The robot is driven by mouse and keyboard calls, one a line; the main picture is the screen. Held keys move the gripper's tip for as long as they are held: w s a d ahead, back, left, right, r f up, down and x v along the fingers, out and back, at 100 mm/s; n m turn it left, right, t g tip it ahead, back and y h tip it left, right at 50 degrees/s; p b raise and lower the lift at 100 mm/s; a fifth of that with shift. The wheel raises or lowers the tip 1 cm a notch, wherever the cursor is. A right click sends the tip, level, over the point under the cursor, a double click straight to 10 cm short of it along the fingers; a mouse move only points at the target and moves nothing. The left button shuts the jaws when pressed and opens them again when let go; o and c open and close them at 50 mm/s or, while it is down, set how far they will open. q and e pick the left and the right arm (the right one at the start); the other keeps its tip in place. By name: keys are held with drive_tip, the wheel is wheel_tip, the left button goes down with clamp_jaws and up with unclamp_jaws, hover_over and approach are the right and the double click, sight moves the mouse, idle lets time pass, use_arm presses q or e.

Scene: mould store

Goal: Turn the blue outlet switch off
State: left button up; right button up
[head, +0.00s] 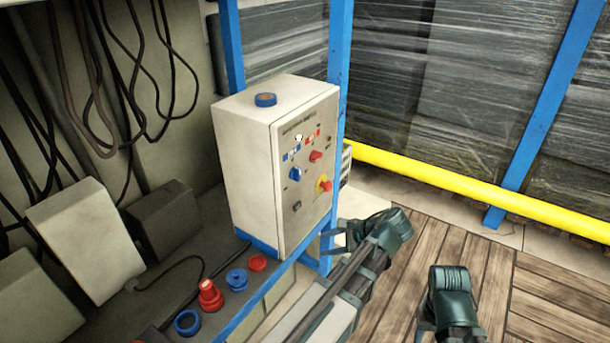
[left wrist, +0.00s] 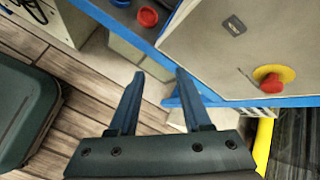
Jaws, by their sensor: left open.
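A pale control box (head: 247,160) stands on the bench in the head view. Its front panel carries a blue rotary switch (head: 296,174), with a red rotary switch (head: 316,156) up and to the right of it. The blue switch's exact setting is too small to read, and it is outside the left wrist view. My left gripper (head: 332,239) is low in front of the box's front panel, apart from the blue switch. In the left wrist view its two fingers (left wrist: 157,88) are spread with nothing between them.
A red emergency stop on a yellow plate (head: 324,184) sits right of the blue switch; it also shows in the left wrist view (left wrist: 271,83). Blue and red connectors, including a red plug (head: 210,295), lie along the bench edge. A yellow rail (head: 440,178) runs behind the wooden floor.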

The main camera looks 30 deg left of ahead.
use_arm(q)
drive_tip(key=w+r+m+y, duration=0.3)
drive_tip(key=r+m+y, duration=0.1)
drive_tip(key=r, duration=0.3)
drive_tip(key=m+y, duration=0.4)
drive_tip(key=y, duration=0.1)
approach(300, 172)
drive_tip(key=shift+t, duration=0.4)
drive_tip(key=a, duration=0.8)
drive_tip(key=shift+a, duration=0.2)
clamp_jaws()
